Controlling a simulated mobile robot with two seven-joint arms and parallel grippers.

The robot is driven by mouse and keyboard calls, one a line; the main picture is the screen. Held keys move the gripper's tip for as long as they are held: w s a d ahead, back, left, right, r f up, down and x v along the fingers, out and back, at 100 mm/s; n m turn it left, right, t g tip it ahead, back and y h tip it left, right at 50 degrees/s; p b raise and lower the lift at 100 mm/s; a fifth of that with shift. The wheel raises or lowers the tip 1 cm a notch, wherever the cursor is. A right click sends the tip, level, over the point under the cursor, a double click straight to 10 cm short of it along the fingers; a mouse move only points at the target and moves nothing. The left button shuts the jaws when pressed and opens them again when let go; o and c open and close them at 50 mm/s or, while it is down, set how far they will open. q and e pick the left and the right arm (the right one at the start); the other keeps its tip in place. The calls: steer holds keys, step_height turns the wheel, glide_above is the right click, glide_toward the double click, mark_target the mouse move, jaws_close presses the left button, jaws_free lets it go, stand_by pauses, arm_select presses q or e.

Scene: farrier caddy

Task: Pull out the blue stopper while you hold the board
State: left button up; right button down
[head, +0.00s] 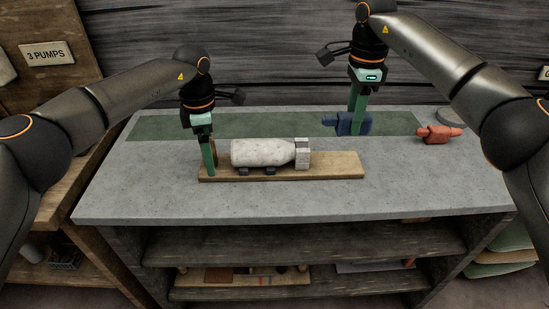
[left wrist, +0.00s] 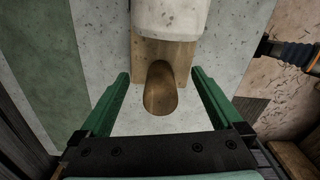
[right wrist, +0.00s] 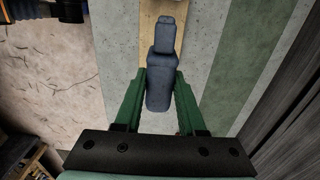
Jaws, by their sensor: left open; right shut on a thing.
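The blue stopper (head: 341,124) is in my right gripper (head: 357,130), apart from the pale speckled bottle-shaped body (head: 262,153). In the right wrist view the stopper (right wrist: 161,72) lies between the closed fingers, its narrower end toward the board. The wooden board (head: 338,167) lies on the bench with the pale body on its side on it, mouth to the right. My left gripper (head: 208,155) is at the board's left end. In the left wrist view its open fingers (left wrist: 160,85) stand either side of the rounded wooden handle (left wrist: 160,98), with gaps on both sides.
A red stopper-like piece (head: 438,134) lies on the bench at the right. A green strip (head: 165,127) runs along the back of the grey bench top (head: 420,185). The front right of the bench is clear. Shelves below hold several items.

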arm_select(q)
steer(key=shift+r, duration=0.25)
arm_select(e)
steer(key=shift+r, duration=0.25)
arm_select(q)
steer(key=shift+r+p, duration=1.15)
steer(key=shift+p, duration=0.35)
arm_select(e)
steer(key=shift+r, duration=1.25)
arm_select(q)
steer(key=shift+r, duration=0.1)
arm_select(e)
steer(key=shift+r, duration=0.1)
arm_select(q)
steer(key=shift+r, duration=0.1)
arm_select(e)
steer(key=shift+r, duration=0.1)
arm_select(q)
step_height(320, 180, up, 8)
steer(key=p, duration=0.7)
arm_select(e)
step_height(320, 180, up, 7)
steer(key=shift+f, duration=0.15)
steer(key=shift+f, duration=0.1)
arm_select(q)
steer(key=shift+s, duration=0.1)
